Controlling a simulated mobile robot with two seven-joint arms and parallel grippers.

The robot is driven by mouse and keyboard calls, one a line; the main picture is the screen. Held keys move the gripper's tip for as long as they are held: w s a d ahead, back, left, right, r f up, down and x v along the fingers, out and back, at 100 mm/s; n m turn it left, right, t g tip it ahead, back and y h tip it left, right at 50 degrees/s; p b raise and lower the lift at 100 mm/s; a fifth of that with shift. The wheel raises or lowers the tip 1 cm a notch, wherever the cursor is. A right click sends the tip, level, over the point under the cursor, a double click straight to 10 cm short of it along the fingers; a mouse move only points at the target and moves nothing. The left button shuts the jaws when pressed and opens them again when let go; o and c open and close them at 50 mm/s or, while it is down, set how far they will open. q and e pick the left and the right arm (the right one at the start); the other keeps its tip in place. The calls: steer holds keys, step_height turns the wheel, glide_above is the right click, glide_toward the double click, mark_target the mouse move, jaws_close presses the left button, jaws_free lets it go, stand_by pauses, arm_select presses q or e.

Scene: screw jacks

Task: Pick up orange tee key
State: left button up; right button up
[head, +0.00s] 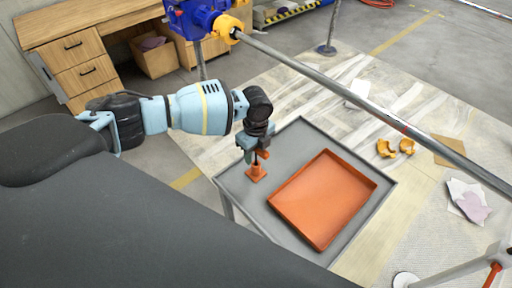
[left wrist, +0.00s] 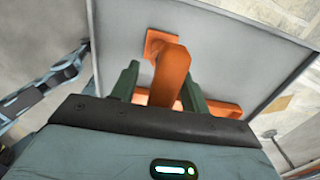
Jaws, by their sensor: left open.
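The orange tee key (head: 256,174) stands upright on a grey tabletop, at its left side in the head view. My left gripper (head: 256,156) is open and points down right over it. In the left wrist view the tee key (left wrist: 170,68) rises between my two green fingers (left wrist: 160,88), with an orange square foot behind it. The fingers are on either side of it; I cannot tell whether either touches it. An orange strip shows low behind the fingers; I cannot tell what it belongs to. My right gripper is not in view.
A shallow orange tray (head: 322,200) lies on the grey table (head: 300,130), right of the key. A long metal pole (head: 330,85) crosses above the table. A wooden desk (head: 75,50) stands at the back left. Orange pieces (head: 397,147) and papers lie on the floor at right.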

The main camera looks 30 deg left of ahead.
arm_select(q)
jaws_close()
steer(key=shift+r, duration=0.15)
stand_by(0.4)
step_height(320, 180, up, 10)
steer(key=shift+f, duration=0.1)
stand_by(0.3)
